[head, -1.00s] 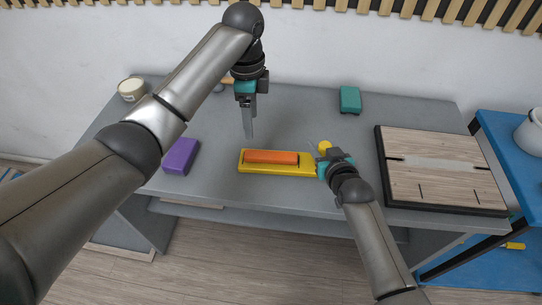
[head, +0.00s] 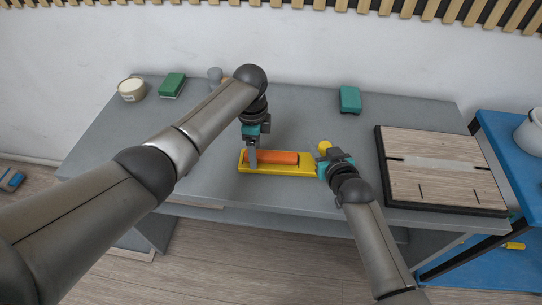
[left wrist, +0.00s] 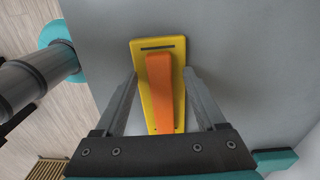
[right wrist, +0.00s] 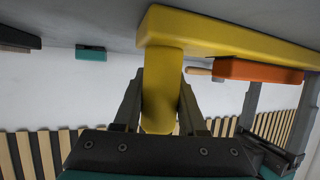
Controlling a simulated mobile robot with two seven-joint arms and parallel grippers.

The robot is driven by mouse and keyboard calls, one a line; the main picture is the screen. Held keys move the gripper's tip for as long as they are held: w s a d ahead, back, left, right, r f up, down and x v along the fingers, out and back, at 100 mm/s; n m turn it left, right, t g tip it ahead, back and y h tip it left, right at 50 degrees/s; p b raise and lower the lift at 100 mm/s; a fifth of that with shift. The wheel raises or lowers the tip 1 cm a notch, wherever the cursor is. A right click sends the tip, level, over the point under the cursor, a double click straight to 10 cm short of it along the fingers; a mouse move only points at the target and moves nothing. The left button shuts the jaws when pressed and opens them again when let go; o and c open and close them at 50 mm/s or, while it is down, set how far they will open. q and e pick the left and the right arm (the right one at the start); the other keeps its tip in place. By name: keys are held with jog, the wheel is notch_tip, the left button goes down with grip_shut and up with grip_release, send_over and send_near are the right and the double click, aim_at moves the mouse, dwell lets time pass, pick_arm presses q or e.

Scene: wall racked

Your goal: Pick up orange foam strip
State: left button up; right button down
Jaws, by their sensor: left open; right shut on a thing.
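An orange foam strip (head: 276,157) lies lengthwise on a flat yellow plate (head: 302,171) above the grey table. The plate has a thick yellow handle (right wrist: 162,90), and my right gripper (right wrist: 158,85) is shut on it in the right wrist view. My left gripper (head: 252,162) is open and points down at the strip's left part. In the left wrist view, my left fingers (left wrist: 160,75) are on either side of the orange strip (left wrist: 160,85) and the yellow plate (left wrist: 175,48), with gaps. I cannot tell how high the fingertips are.
A wooden board with a dark frame (head: 440,168) lies at the right. A teal block (head: 350,99), a green block (head: 172,85), a cream tub (head: 132,89) and a grey item (head: 215,75) stand towards the back. A blue table (head: 500,135) adjoins on the right.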

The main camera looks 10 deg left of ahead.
pick_arm(q)
grip_shut()
dwell(0.6)
